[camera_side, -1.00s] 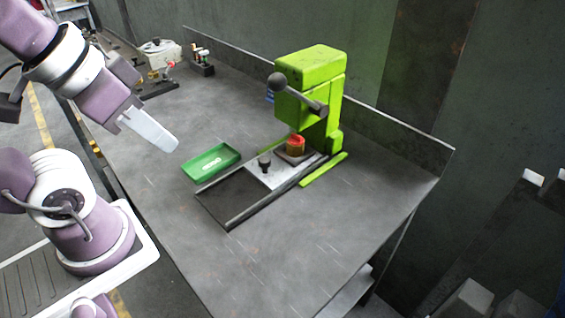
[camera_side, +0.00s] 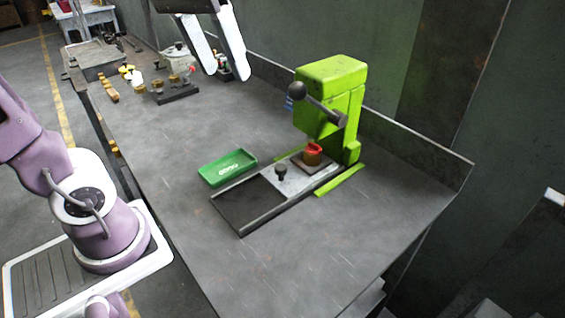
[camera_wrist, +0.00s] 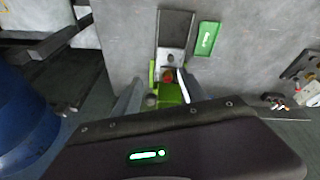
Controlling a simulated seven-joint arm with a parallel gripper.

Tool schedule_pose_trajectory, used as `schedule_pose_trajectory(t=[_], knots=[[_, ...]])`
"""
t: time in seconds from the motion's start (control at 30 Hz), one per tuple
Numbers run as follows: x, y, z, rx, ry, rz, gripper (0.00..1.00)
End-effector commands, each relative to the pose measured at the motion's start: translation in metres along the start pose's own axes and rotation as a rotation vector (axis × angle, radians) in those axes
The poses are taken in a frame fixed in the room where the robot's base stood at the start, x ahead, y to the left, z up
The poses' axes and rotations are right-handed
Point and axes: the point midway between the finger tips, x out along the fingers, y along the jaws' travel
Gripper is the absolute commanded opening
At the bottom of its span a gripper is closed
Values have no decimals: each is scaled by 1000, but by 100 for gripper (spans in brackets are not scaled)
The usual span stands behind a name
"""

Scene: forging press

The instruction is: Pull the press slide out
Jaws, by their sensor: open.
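The green press (camera_side: 333,85) stands on the grey table with its lever and dark ball knob toward the left. Its slide (camera_side: 295,181) is a light grey plate with a small black knob (camera_side: 281,172), sitting partly under the press head. A red-topped brass piece (camera_side: 313,153) rests on a dark block at the slide's press end. The dark track (camera_side: 249,203) in front of the slide is bare. My gripper (camera_side: 228,74) is open and empty, high above the table, left of the press. In the wrist view, the press (camera_wrist: 168,93) shows between the fingers.
A green tray (camera_side: 228,166) lies beside the track; it also shows in the wrist view (camera_wrist: 207,38). Tools and small parts (camera_side: 172,88) stand at the table's far left. A low wall (camera_side: 415,143) runs along the back edge. The front of the table is clear.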

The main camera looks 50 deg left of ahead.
Motion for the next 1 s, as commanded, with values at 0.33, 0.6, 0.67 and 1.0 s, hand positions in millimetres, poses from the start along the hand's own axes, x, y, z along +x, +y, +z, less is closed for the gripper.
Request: schedule_pose_trajectory(t=[0.33, 0.6, 0.67, 1.0], knots=[[39, 0, -94, -298, -168, -84, 50], [87, -8, -143, -479, -262, -165, 50], [102, -9, -134, -474, -263, -162, 50], [201, -18, -104, -471, -260, -161, 50]])
